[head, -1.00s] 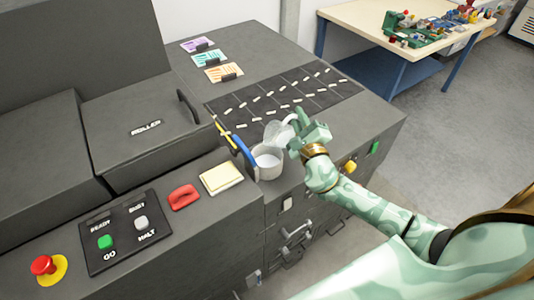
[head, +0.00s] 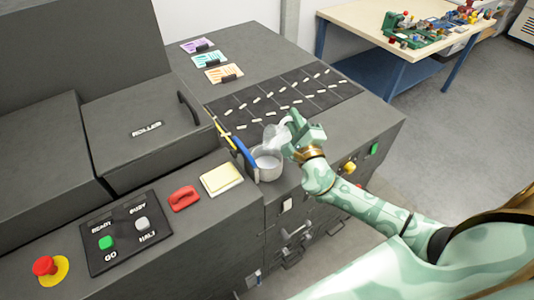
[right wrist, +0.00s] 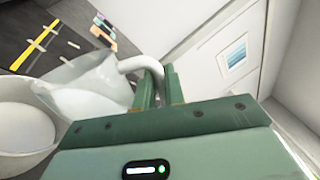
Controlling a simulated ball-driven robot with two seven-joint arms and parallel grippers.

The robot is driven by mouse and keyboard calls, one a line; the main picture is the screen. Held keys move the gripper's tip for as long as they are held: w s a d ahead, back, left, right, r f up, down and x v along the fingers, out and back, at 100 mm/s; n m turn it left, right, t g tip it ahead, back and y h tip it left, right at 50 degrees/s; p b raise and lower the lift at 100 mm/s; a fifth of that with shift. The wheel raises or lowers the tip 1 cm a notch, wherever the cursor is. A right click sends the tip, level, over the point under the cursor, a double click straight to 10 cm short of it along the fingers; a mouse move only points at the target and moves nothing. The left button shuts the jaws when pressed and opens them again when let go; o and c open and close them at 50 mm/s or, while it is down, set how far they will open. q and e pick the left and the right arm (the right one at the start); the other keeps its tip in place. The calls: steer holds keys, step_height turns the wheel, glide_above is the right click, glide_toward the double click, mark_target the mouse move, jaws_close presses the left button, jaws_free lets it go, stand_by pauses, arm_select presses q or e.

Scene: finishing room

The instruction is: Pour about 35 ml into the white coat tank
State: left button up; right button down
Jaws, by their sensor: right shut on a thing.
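The white coat tank (head: 268,174) is a round, pale grey pot on the machine top, with white liquid in it. It also shows at the left edge of the right wrist view (right wrist: 22,135). My right gripper (head: 293,140) is shut on the handle of a clear jug (head: 276,135). The jug also shows in the right wrist view (right wrist: 85,90), holding white liquid. It is tilted, with its lip above the tank. I cannot make out a falling stream. My left gripper is not in view.
A yellow pad (head: 221,179), a red handle (head: 184,197) and a button panel (head: 125,232) lie to the left. Small pale pieces lie on a dark grid (head: 285,97) behind. A workbench (head: 358,20) stands at the back right.

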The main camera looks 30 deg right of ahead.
steer(key=shift+a+r+n, duration=0.15)
steer(key=shift+r+n, duration=0.05)
steer(key=shift+n, duration=0.1)
steer(key=shift+a+r+p, duration=0.1)
steer(key=shift+p, duration=0.2)
steer(key=shift+s+d, duration=0.15)
steer(key=shift+d, duration=0.1)
steer(key=shift+d, duration=0.2)
steer(key=shift+s+d, duration=0.1)
steer(key=shift+d, duration=0.05)
steer(key=shift+d+n, duration=0.3)
steer(key=shift+d, duration=0.1)
steer(key=shift+d+r, duration=0.1)
steer(key=shift+r, duration=0.05)
stand_by(0.6)
